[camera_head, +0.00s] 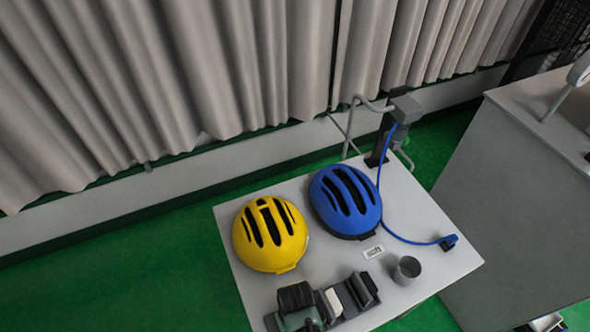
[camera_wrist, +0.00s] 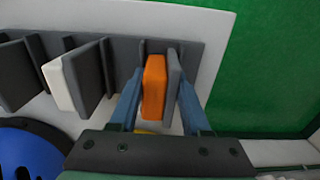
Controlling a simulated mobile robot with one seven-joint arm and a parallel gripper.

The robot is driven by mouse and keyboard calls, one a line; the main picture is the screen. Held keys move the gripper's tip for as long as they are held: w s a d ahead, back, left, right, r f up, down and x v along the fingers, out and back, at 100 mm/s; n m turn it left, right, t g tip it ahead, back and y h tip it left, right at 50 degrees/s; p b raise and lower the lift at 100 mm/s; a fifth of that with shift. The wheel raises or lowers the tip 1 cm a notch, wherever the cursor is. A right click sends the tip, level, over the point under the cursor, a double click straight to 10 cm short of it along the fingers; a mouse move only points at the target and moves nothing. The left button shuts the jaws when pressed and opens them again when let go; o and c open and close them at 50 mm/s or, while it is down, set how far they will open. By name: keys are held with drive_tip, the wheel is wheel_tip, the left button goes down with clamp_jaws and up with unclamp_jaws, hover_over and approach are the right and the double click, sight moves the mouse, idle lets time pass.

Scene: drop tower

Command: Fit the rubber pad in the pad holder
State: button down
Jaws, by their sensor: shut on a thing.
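My gripper (camera_wrist: 158,112) is around an upright orange pad (camera_wrist: 154,88) at the right end of a grey rack in the wrist view. A grey plate (camera_wrist: 174,75) stands against the pad's right side, also between the fingers. The rack, which looks like the pad holder (camera_wrist: 121,78), has upright dividers. A white pad (camera_wrist: 57,84) and a dark pad (camera_wrist: 15,75) stand further left in it. The pads' materials cannot be told. In the head view my gripper (camera_head: 300,318) covers the rack's left end and hides the orange pad; the white pad (camera_head: 333,303) shows beside it.
A yellow helmet (camera_head: 269,234) and a blue helmet (camera_head: 345,201) sit behind the rack on the white table (camera_head: 428,232). A grey cup (camera_head: 406,270), a small label (camera_head: 373,252) and a post with a blue cable (camera_head: 408,239) are to the right.

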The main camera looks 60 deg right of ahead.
drive_tip(key=shift+f, duration=0.2)
drive_tip(key=shift+c, duration=1.8)
unclamp_jaws()
drive_tip(key=shift+b, duration=0.45)
wheel_tip(320, 180, up, 13)
drive_tip(key=b, duration=0.1)
drive_tip(key=shift+s, duration=0.2)
